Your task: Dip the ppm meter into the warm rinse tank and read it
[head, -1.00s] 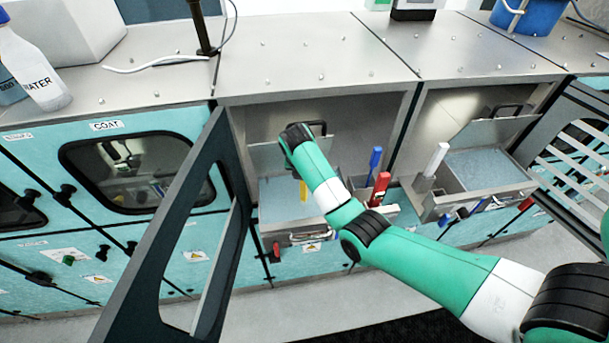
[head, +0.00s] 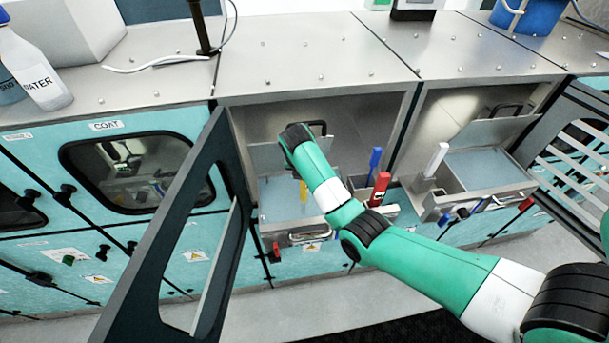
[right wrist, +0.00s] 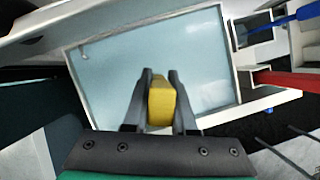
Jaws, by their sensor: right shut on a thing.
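A yellow meter (head: 303,187) hangs over or in a liquid-filled tank (head: 272,212) in the left open bay in the head view. My right gripper (right wrist: 160,74) is shut on the yellow meter (right wrist: 161,103), above the pale blue liquid of this tank (right wrist: 108,72) in the right wrist view. In the head view my right arm hides the gripper. How deep the meter's lower end sits and any readout on it cannot be made out. No label shows which tank is the warm rinse. My left gripper is out of view.
A blue-handled tool (head: 375,160) and a red one (head: 379,189) stand in a holder right of the tank. A second open tank (head: 490,165) with a white-handled tool (head: 436,158) is farther right. An open door frame (head: 165,235) stands left of the bay.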

